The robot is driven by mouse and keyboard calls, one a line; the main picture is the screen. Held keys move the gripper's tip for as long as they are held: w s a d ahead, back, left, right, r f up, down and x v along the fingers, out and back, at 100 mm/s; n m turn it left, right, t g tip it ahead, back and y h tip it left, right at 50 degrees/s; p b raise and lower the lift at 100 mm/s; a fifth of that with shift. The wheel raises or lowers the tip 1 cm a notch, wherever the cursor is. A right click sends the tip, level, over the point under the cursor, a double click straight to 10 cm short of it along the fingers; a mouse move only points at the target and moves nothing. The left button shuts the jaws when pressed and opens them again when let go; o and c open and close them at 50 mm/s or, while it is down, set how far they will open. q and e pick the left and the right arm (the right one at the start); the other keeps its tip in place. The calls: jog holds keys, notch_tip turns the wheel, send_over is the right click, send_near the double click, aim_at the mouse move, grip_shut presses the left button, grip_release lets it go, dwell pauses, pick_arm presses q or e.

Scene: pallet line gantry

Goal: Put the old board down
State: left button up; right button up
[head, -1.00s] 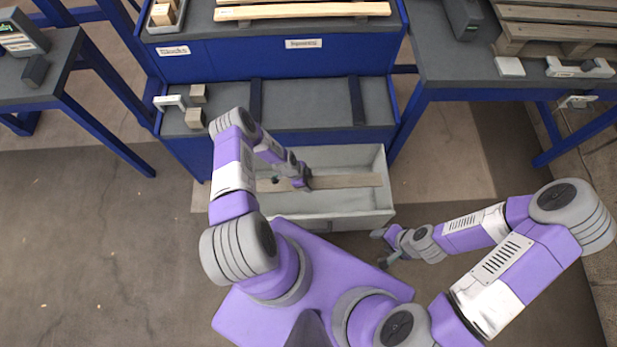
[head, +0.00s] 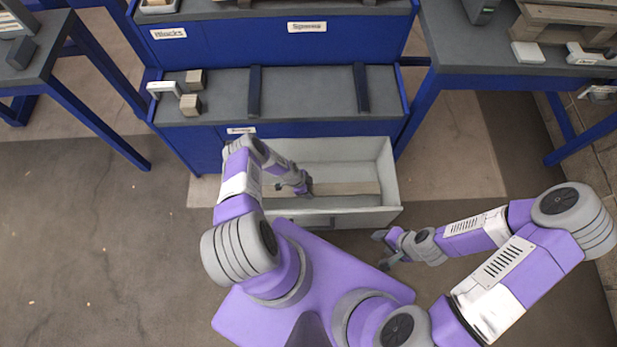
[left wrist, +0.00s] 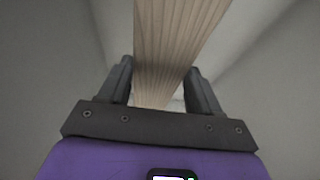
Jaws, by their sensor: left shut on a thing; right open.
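The old board (head: 345,188) is a long grey-brown plank in the head view. It lies lengthwise inside the walls of a pale open bin (head: 392,180), low down; I cannot tell whether it touches the floor of the bin. My left gripper (head: 306,190) reaches into the bin and is shut on the board near its middle. In the left wrist view the board (left wrist: 178,45) runs between the two fingers (left wrist: 160,92). The board's left end is partly hidden by my left arm. My right gripper (head: 385,248) is open and empty, outside the bin at its front right.
A blue two-level rack (head: 330,108) stands behind the bin, with two dark strips and small wooden blocks (head: 190,104) on its lower shelf. Blue tables stand left (head: 40,75) and right (head: 450,65). Floor at the left is clear.

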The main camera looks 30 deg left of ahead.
pick_arm(q)
jog(key=shift+f, duration=0.3)
jog(key=shift+f, duration=0.1)
jog(key=shift+f, duration=0.4)
jog(key=shift+f, duration=0.1)
jog(key=o, duration=1.2)
jog(key=shift+o, duration=0.2)
